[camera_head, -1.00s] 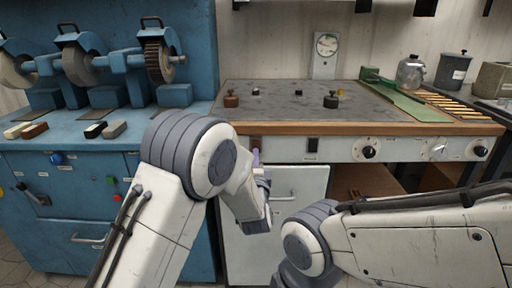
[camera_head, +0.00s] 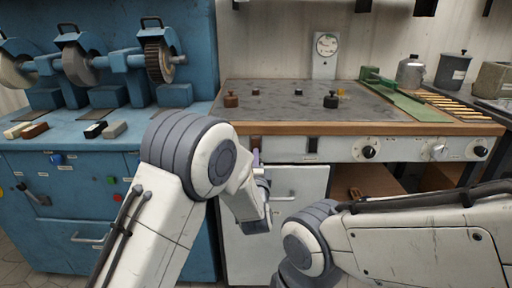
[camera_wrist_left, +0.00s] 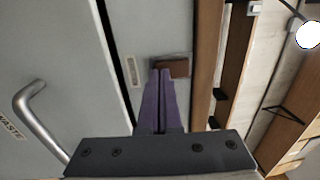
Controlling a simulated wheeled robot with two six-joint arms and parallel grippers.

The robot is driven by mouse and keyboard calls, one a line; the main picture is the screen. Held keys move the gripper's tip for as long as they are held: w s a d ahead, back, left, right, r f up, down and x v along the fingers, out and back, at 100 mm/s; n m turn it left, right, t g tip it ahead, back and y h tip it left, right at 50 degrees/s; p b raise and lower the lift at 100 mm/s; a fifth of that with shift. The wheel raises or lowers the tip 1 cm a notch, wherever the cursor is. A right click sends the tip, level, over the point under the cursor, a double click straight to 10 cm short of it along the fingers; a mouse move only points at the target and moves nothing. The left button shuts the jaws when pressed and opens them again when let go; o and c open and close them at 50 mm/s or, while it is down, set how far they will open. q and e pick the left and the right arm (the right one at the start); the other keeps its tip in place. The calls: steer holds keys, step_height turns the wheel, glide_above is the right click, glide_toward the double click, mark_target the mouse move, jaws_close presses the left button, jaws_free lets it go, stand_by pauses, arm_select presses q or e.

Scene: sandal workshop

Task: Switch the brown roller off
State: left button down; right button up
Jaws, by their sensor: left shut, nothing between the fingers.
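My left gripper (camera_wrist_left: 160,98) is shut and empty, its purple fingers pressed together. In the wrist view its tips are at a small brown block (camera_wrist_left: 174,68) on the pale panel, which looks like a switch; I cannot tell whether they touch. In the head view the left gripper (camera_head: 256,157) is mostly hidden by my forearm, below the bench's front edge. A brown knobbed piece (camera_head: 231,100) and a small brown piece (camera_head: 255,92) are on the grey bench top. A black knobbed piece (camera_head: 330,101) and small black piece (camera_head: 298,92) are to the right. My right gripper is out of view.
A cabinet door (camera_head: 285,195) with a handle is below. A blue grinding machine (camera_head: 100,140) stands left. My right arm crosses the lower right.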

arm_select(q)
steer(key=shift+w, duration=0.2)
stand_by(0.3)
steer(key=shift+s, duration=0.1)
steer(key=s, duration=0.8)
steer(key=shift+w, duration=0.1)
